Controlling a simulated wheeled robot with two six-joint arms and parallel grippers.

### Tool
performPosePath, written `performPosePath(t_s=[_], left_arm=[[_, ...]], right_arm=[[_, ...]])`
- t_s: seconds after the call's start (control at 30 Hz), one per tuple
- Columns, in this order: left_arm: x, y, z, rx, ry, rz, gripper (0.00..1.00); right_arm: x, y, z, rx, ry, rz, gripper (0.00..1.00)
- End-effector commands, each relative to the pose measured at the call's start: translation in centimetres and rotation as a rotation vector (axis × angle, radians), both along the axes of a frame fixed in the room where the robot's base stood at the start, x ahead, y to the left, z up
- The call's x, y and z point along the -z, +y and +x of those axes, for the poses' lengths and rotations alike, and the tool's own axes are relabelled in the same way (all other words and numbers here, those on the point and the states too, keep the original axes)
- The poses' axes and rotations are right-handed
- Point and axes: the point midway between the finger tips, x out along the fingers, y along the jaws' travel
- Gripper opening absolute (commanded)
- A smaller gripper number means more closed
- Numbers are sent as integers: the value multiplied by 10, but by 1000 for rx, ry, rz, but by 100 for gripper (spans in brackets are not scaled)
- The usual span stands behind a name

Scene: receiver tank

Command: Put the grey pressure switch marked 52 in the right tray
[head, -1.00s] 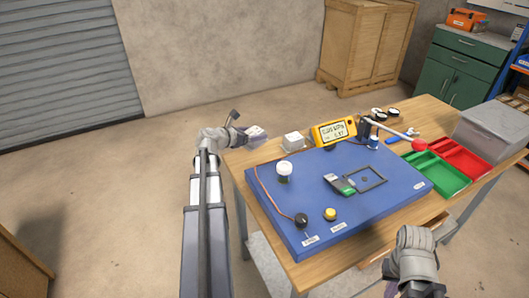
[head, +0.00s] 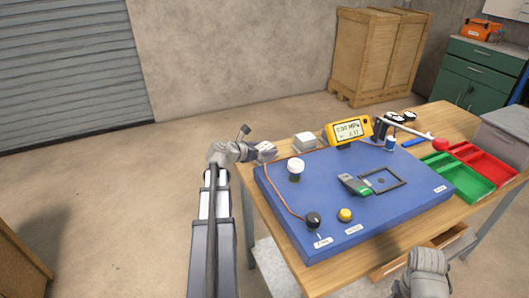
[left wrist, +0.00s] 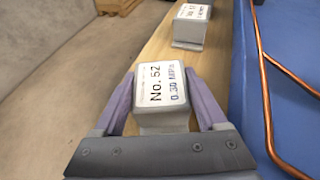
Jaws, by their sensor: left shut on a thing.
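The grey pressure switch marked No. 52 (left wrist: 162,88) has a white label reading 0.30 MPa. My left gripper (left wrist: 168,105) is shut on it, one purple finger on each side. In the head view my left gripper (head: 263,153) is at the table's left edge, and the switch shows only as a small pale shape there. Whether the switch still touches the table, I cannot tell. A green tray (head: 452,182) and, to its right, a red tray (head: 492,166) lie at the table's right. Part of my right arm shows at the bottom right; its fingertips are out of view.
A second grey switch (left wrist: 190,28) stands farther along the wood; it also shows in the head view (head: 305,142). The blue board (head: 310,180) carries a copper tube, knobs, a green-and-grey device and a frame. A yellow gauge (head: 348,131) stands behind it.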

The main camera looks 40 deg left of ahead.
Motion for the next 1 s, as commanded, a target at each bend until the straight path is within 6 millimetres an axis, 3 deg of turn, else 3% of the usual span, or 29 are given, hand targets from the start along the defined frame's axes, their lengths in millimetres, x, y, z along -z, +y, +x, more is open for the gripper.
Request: performPosePath(t_s=[0.27, 0.3, 0.47, 0.8, 1.0], left_arm=[[4, 0, 0, 0, -1, -1, 0], [2, 0, 0, 0, 0, 0, 79], [2, 0, 0, 0, 0, 0, 97], [-3, 0, 0, 0, 0, 0, 100], [-18, 1, -32, -3, 0, 0, 100]], right_arm=[[4, 0, 0, 0, 0, 0, 0], [2, 0, 0, 0, 0, 0, 0], [2, 0, 0, 0, 0, 0, 0], [-3, 0, 0, 0, 0, 0, 0], [-18, 0, 0, 0, 0, 0, 0]])
